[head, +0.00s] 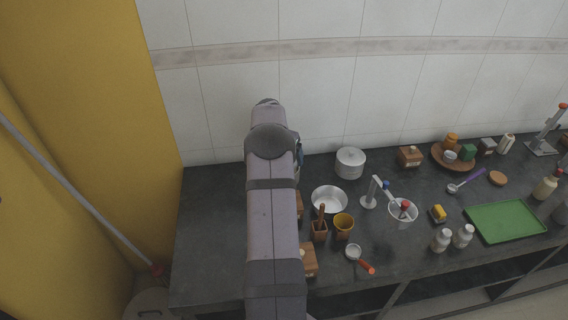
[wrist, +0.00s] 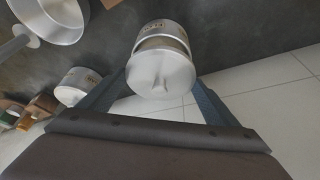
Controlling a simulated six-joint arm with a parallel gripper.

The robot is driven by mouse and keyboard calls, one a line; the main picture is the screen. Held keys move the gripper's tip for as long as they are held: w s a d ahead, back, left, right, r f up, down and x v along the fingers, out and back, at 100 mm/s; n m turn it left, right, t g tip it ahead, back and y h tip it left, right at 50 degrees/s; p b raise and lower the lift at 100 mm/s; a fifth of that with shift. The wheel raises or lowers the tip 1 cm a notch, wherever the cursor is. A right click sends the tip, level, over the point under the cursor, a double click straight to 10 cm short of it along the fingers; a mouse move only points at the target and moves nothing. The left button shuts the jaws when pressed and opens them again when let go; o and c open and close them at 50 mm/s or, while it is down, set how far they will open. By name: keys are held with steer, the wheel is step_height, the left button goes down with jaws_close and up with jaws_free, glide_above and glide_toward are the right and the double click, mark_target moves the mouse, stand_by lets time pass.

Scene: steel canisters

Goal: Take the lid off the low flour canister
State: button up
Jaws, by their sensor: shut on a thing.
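The low flour canister (wrist: 160,27) shows in the wrist view as a pale metal cylinder with a small label, too blurred to read surely. A dark band shows between lid and canister wall, but I cannot tell whether the lid is fully clear. In the head view my arm hides the gripper, the lid and this canister.
A metal bowl (head: 329,200), wooden boxes, an orange cup (head: 343,226) and a utensil stand (head: 369,201) are nearby. The tiled wall (head: 350,75) is close behind. The counter's left end (head: 212,225) is clear.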

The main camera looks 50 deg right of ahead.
step_height(320, 180, up, 6)
steer(key=shift+s+r+b, duration=0.1)
steer(key=shift+r+b, duration=0.15)
steer(key=shift+b, duration=0.55)
steer(key=s+d+f+m+g+b, duration=0.2)
steer(key=s+d+f+m+b, duration=0.25)
steer(key=s+d, duration=0.4)
steer(key=p, duration=0.3)
glide_toward(318, 176)
steer(key=shift+s+x, duration=0.2)
steer(key=shift+x, duration=2.3)
steer(key=shift+d+f, duration=0.15)
steer(key=shift+f, duration=0.05)
steer(key=shift+f, duration=0.15)
steer(key=shift+f+b, duration=0.1)
steer(key=shift+b, duration=0.3)
steer(key=o, duration=1)
